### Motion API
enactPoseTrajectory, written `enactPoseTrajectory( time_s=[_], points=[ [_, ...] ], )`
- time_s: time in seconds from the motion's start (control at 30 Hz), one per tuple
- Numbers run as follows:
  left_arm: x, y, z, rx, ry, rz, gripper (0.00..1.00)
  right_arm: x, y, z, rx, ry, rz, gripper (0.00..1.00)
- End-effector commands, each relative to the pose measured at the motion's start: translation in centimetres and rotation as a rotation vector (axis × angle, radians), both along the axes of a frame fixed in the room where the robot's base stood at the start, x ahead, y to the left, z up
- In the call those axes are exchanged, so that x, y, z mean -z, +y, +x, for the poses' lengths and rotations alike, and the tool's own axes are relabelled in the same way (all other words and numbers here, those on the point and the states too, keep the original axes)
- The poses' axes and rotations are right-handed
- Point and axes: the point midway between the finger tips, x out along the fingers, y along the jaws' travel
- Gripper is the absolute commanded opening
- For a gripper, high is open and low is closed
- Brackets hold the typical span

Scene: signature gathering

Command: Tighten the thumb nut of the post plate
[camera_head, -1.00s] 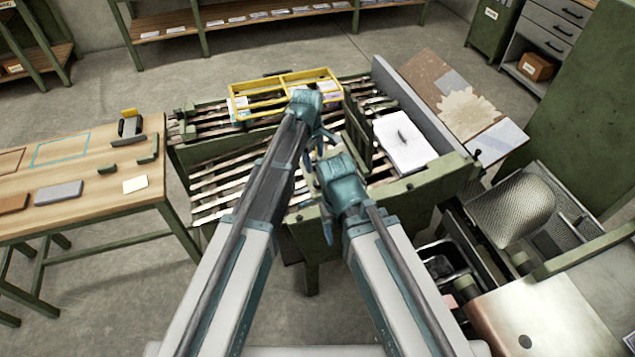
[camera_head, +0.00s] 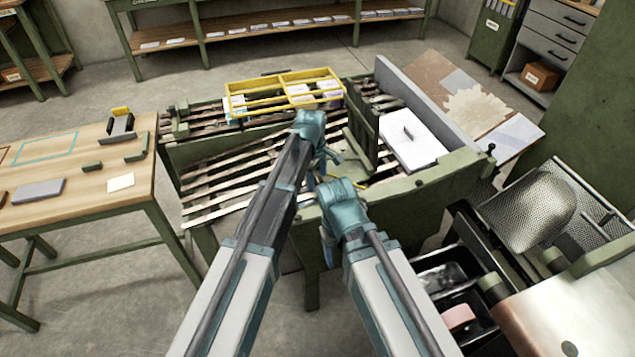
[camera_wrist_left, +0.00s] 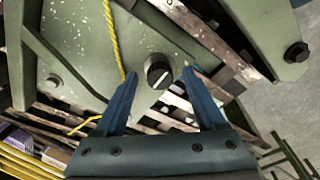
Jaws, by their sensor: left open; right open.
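A dark round knob (camera_wrist_left: 158,70) with a pale slot-like mark, apparently the thumb nut, sits at the edge of a speckled green plate (camera_wrist_left: 85,45), apparently the post plate, in the left wrist view. My left gripper (camera_wrist_left: 160,82) is open, its two blue fingers on either side of the knob in the picture; I cannot tell whether they touch it. In the head view my left gripper (camera_head: 328,158) is over the slatted bed, and the knob is hidden there. My right gripper (camera_head: 324,225) is open near the front rail, below and apart from the left one.
A yellow cord (camera_wrist_left: 112,42) hangs across the plate. A yellow rack (camera_head: 285,92) stands at the back of the slatted bed (camera_head: 215,190). A white pad (camera_head: 412,140) lies to the right. A wooden table (camera_head: 85,190) stands at left.

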Motion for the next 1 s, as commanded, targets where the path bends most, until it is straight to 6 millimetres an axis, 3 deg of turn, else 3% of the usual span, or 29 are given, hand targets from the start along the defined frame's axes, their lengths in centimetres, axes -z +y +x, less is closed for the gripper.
enactPoseTrajectory(
  time_s=[0.2,0.6,1.0],
  points=[
    [-0.07,-0.01,0.0,0.0,0.0,0.0,0.7,-0.07,-0.01,0.0,0.0,0.0,0.0,0.66],
    [-0.06,0.0,-0.01,0.0,0.0,0.0,0.0,-0.06,0.0,0.0,0.0,0.0,0.0,0.66],
    [-0.04,0.02,-0.04,0.061,-0.011,0.003,0.0,-0.02,0.0,0.0,0.0,0.0,0.0,0.66]
  ],
)
